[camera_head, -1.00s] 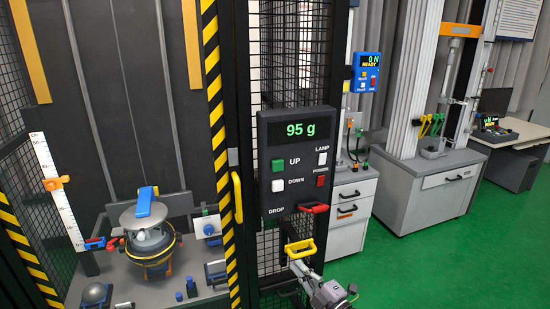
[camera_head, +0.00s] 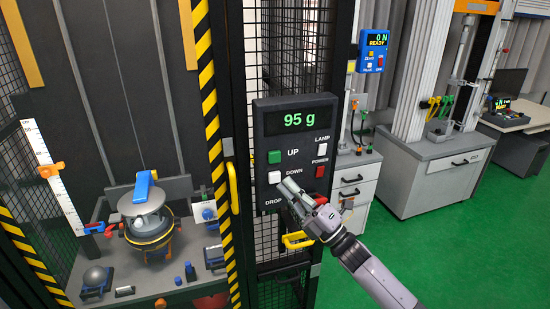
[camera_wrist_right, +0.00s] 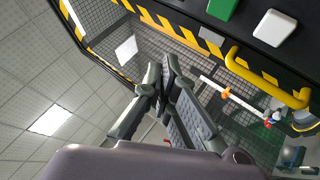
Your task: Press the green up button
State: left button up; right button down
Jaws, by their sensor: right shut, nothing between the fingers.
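The green up button (camera_head: 274,157) is a square button on the dark control box (camera_head: 330,110), left of the word UP. It also shows at the top edge of the right wrist view (camera_wrist_right: 222,8), partly cut off. My right gripper (camera_head: 286,184) is shut and empty in front of the box's lower part. Its tips appear just below and right of the white DOWN button (camera_head: 274,177), and lower than the green button. I cannot tell whether they touch the box. In the right wrist view the fingers (camera_wrist_right: 161,65) point up, apart from both buttons. My left gripper is not in view.
A red POWER button (camera_head: 320,172) and a white LAMP button (camera_head: 322,148) sit on the box's right side. The box display reads 95 g. A yellow handle (camera_head: 233,188) is left of the box; another (camera_head: 297,240) is below it.

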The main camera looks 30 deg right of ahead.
aim_at(275, 157)
jog(key=shift+w, duration=0.1)
jog(key=shift+w+d+f+b, duration=0.1)
jog(key=shift+w+d+b, duration=0.25)
jog(key=shift+w+b, duration=0.8)
jog(key=shift+w+d+r+b, duration=0.1)
jog(key=shift+w+d+b, duration=0.35)
jog(key=shift+w, duration=1.25)
jog(key=shift+w+d+f+b, duration=0.1)
jog(key=shift+w+d+b, duration=0.15)
jog(key=shift+w+b, duration=0.95)
jog(key=shift+w, duration=0.2)
jog(key=shift+w+d, duration=0.1)
jog(key=shift+w, duration=0.3)
